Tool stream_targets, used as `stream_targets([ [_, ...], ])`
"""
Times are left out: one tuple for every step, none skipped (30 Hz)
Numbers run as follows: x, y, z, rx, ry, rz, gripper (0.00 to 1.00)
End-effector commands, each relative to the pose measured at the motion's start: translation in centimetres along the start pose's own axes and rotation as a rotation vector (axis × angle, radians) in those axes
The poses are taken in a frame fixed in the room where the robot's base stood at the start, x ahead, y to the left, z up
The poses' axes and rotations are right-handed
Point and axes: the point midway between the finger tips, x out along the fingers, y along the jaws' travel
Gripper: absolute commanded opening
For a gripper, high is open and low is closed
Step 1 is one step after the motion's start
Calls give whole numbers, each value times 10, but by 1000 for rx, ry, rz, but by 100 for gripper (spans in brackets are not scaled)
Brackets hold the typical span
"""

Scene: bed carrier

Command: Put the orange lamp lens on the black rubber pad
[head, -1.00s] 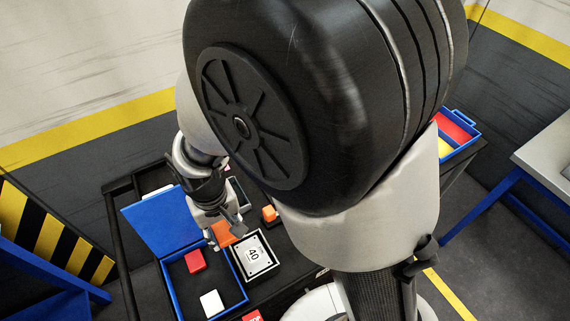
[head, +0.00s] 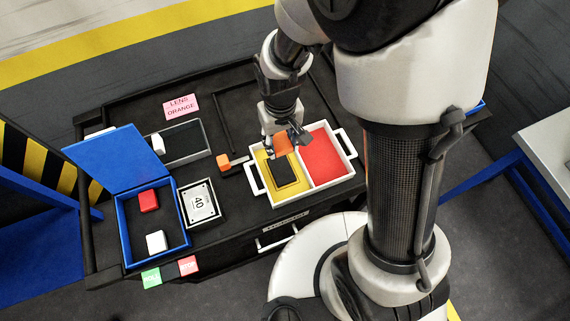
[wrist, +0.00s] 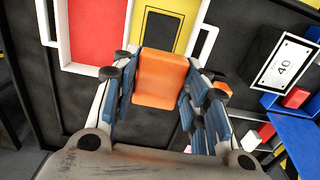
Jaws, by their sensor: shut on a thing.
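The orange lamp lens (head: 281,144) is an orange block held in my gripper (head: 287,147). In the wrist view the lens (wrist: 161,80) sits between the blue finger pads, which are shut on it. The black rubber pad (head: 286,175) lies in the yellow compartment of a white two-part tray (head: 262,193). The lens is at the far side of this compartment, in front of the pad from the wrist camera. Part of the pad (wrist: 159,32) shows beyond the lens in the wrist view. I cannot tell the exact height of the lens.
The tray's other compartment is red (head: 322,150). An orange cube (head: 223,161) stands left of the tray. Further left are a plate marked 40 (head: 200,203) and an open blue box (head: 127,240) with a red and a white block.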

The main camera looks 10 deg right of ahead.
Motion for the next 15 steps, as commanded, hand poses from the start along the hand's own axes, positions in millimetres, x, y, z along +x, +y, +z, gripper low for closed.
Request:
stream_targets([
  [20,0,1,0,-6,0,17],
  [28,0,1,0,-6,0,17],
  [38,0,1,0,-5,0,17],
  [47,0,1,0,-6,0,17],
  [54,0,1,0,-5,0,17],
  [64,0,1,0,-5,0,17],
  [71,0,1,0,-4,0,17],
  [78,0,1,0,-4,0,17],
  [85,0,1,0,-3,0,17],
  [90,0,1,0,-3,0,17],
  [94,0,1,0,-2,0,17],
  [97,0,0,1,-1,0,17],
  [100,0,0,1,-1,0,17],
  [101,0,0,1,0,0,17],
  [103,0,0,1,0,0,17],
])
